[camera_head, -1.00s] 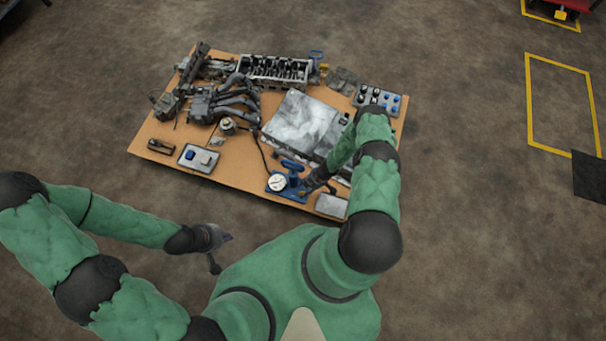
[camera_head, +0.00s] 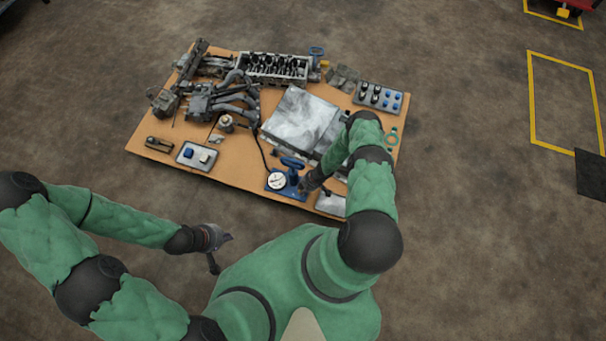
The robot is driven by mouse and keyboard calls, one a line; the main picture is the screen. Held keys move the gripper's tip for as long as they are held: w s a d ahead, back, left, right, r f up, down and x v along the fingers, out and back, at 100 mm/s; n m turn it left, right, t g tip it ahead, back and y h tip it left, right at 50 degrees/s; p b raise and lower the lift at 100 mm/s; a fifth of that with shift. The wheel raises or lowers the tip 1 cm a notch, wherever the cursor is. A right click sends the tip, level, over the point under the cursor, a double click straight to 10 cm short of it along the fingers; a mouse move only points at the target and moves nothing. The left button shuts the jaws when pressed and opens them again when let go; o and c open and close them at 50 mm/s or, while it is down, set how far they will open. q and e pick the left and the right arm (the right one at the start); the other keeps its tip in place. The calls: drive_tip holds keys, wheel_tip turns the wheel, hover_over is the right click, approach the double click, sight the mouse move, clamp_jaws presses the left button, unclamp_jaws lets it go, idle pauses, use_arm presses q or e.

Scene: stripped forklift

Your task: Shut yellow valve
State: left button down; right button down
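A blue device (camera_head: 285,191) with a round white gauge (camera_head: 277,180) and a blue handle (camera_head: 292,163) sits at the front edge of the table. My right gripper (camera_head: 304,187) is low against the right side of this device. Its fingers are small and dark, so I cannot tell whether they are open or shut or touch anything. No yellow valve shows clearly; the gripper covers part of the device. A small yellow part (camera_head: 325,65) shows by a blue wheel at the back of the table. My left gripper (camera_head: 222,254) is open and empty, in front of the table.
The brown table (camera_head: 240,166) holds an engine block (camera_head: 272,67), dark manifold parts (camera_head: 228,101), a large grey metal box (camera_head: 301,121), a tray with blue and white pieces (camera_head: 198,156) and a panel of knobs (camera_head: 378,98).

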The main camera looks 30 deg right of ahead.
drive_tip(key=shift+s+r+m+t+h+p, duration=0.15)
drive_tip(key=shift+m+t+h+p, duration=0.3)
drive_tip(key=shift+m+p, duration=2.15)
drive_tip(key=p, duration=0.2)
drive_tip(key=shift+n+t+p, duration=0.25)
drive_tip(key=shift+n+p, duration=0.1)
drive_tip(key=shift+n, duration=0.05)
drive_tip(key=c, duration=1.2)
unclamp_jaws()
drive_tip(key=shift+v, duration=5.85)
drive_tip(key=shift+a, duration=0.1)
